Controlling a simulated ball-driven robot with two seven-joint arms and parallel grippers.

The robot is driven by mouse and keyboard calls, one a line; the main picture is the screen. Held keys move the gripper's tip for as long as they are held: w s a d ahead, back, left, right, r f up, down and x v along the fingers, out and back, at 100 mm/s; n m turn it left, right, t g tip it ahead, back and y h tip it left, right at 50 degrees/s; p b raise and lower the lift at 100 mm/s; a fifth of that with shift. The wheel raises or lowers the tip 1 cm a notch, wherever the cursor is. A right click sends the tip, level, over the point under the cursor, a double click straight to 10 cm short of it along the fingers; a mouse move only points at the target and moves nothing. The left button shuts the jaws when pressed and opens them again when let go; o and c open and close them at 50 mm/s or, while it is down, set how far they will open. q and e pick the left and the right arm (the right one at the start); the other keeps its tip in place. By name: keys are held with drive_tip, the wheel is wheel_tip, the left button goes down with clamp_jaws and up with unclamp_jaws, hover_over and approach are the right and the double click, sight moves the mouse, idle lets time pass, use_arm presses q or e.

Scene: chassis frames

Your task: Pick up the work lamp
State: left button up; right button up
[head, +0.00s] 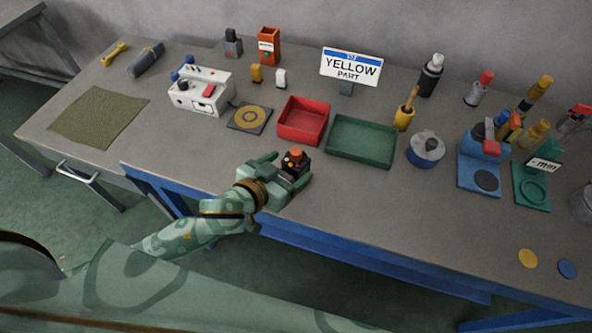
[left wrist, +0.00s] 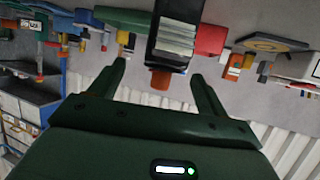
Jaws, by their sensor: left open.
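The work lamp, seemingly the small black block with an orange top (head: 295,160), stands upright near the front edge of the bench. My left gripper (head: 291,168) is open at the lamp, one finger on each side of it. In the left wrist view, which is upside down, the lamp's black body with pale grey bands (left wrist: 176,36) lies ahead of the open left gripper (left wrist: 159,70). Its orange top reaches between the fingertips, with gaps on both sides. The lamp's lower part is partly hidden by the gripper in the head view. My right gripper is not in view.
Behind the lamp are a red tray (head: 303,138) and a green tray (head: 345,154). A dark plate with a yellow ring (head: 249,117) lies left of them. A white box (head: 200,92) stands farther left.

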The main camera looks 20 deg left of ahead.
sight(293, 162)
use_arm(q)
drive_tip(key=x, duration=0.3)
drive_tip(key=b+x, duration=0.1)
drive_tip(key=shift+w+a+f, duration=0.15)
drive_tip(key=shift+w+f, duration=0.1)
drive_tip(key=shift+w, duration=0.15)
drive_tip(key=c, duration=1.3)
drive_tip(key=shift+o, duration=0.2)
drive_tip(key=shift+r, duration=0.1)
